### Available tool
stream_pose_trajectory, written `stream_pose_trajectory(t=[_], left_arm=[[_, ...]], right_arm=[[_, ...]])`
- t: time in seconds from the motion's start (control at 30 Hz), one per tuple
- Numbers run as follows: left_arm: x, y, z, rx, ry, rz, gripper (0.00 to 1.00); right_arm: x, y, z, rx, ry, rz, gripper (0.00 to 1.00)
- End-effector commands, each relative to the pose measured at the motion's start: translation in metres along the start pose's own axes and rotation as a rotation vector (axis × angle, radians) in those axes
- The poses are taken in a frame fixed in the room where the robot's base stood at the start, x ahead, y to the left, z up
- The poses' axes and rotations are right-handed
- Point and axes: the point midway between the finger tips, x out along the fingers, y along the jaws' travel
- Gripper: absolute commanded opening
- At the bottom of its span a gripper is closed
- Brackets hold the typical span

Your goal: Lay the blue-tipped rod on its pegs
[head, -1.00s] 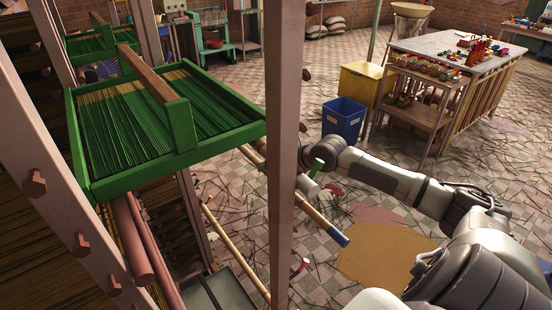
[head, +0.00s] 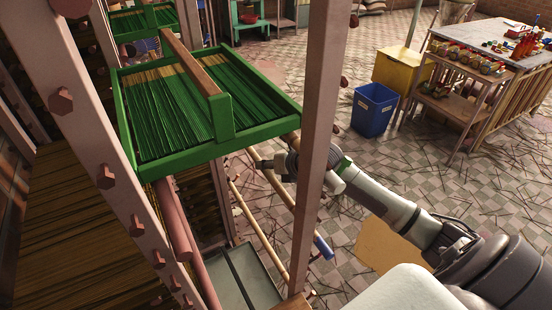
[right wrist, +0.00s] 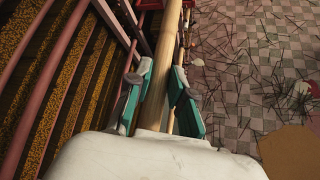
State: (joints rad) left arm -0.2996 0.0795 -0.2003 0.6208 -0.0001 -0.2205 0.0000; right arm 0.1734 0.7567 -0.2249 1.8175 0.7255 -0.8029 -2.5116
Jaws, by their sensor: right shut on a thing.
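The blue-tipped rod is a pale wooden rod with a blue end (head: 323,247). It slants from below the green tray down to the right, passing behind a pinkish upright in the head view. My right gripper (head: 270,164) is shut on the rod, beyond that upright and partly hidden. In the right wrist view, the rod (right wrist: 158,98) runs between the teal fingertips (right wrist: 160,88). Reddish hexagonal pegs (head: 105,177) stick out of the left upright, and others show on the middle upright (head: 336,128). I cannot tell which pegs belong to this rod. My left gripper is not in view.
A green tray (head: 240,132) of incense sticks juts out just above my right gripper. The middle upright (head: 318,130) stands before the arm. Another wooden rod (head: 258,232) slants below. A blue bin (head: 373,112), yellow bin (head: 400,70) and worktable (head: 490,52) stand farther right.

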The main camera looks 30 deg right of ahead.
Motion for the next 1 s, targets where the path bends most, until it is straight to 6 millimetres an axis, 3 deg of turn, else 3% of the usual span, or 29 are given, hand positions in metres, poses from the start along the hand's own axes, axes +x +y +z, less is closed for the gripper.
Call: stream_pose_trajectory(t=[0.1,0.43,0.97,1.0], left_arm=[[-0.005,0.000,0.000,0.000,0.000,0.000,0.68],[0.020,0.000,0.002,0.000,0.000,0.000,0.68],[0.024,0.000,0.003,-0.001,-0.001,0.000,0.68],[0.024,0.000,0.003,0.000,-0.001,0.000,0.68]], right_arm=[[0.002,0.013,-0.002,0.002,-0.002,0.002,0.00],[0.022,-0.002,-0.025,-0.002,-0.002,0.000,0.00],[0.026,-0.004,-0.030,0.000,-0.002,0.000,0.00],[0.026,-0.004,-0.030,0.000,-0.002,0.000,0.28]])
